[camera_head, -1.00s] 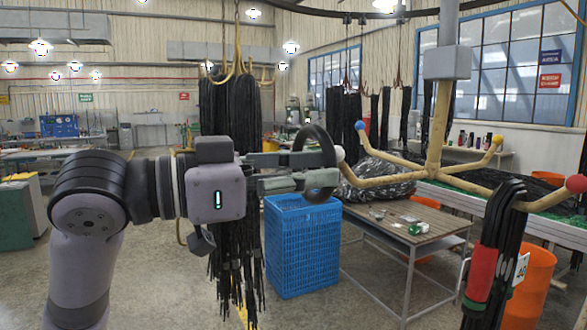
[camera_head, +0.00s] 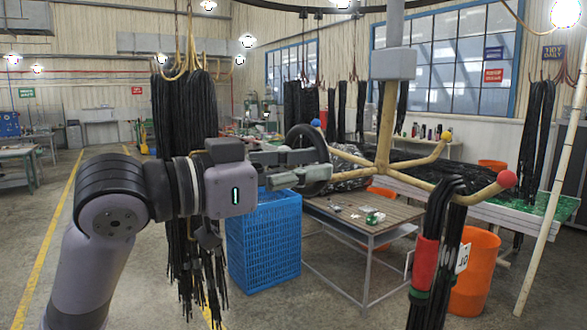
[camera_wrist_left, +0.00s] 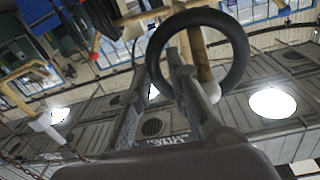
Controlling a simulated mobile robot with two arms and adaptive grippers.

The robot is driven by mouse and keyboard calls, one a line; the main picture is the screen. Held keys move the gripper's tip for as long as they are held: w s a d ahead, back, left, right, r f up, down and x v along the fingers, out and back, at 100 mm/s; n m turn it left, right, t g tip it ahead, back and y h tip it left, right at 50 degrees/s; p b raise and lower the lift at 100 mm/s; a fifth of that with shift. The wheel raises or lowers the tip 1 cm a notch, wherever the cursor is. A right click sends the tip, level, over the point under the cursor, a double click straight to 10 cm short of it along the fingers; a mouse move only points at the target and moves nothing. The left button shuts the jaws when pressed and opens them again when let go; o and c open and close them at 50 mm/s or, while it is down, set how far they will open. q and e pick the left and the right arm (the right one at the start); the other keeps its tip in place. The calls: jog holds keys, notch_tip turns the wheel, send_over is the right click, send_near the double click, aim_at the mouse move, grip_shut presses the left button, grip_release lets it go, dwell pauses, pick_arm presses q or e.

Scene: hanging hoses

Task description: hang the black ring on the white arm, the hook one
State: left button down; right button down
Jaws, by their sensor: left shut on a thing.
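My left gripper (camera_head: 322,165) comes in from the left, shut on the black ring (camera_head: 306,128), which stands roughly upright. In the left wrist view the ring (camera_wrist_left: 240,52) shows whole at the fingertips. My right gripper is not in view.
The hanger's other arms end in a blue ball (camera_head: 316,122), a yellow ball (camera_head: 446,136) and a red ball (camera_head: 507,179). Black hoses (camera_head: 436,235) hang on the red arm. A blue crate (camera_head: 265,245) and a table (camera_head: 350,222) stand below.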

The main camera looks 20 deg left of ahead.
aim_at(317, 188)
pick_arm(q)
jog(key=shift+w+d+f+b, duration=0.5)
jog(key=shift+w+d+f, duration=0.45)
jog(key=shift+w+f, duration=0.15)
jog(key=shift+w+d+f, duration=0.1)
jog(key=shift+d+f, duration=0.05)
jog(key=shift+f, duration=0.15)
jog(key=f, duration=0.1)
jog(key=f+b, duration=0.2)
jog(key=shift+w+d+f, duration=0.15)
jog(key=shift+w+f, duration=0.05)
jog(key=shift+w, duration=0.1)
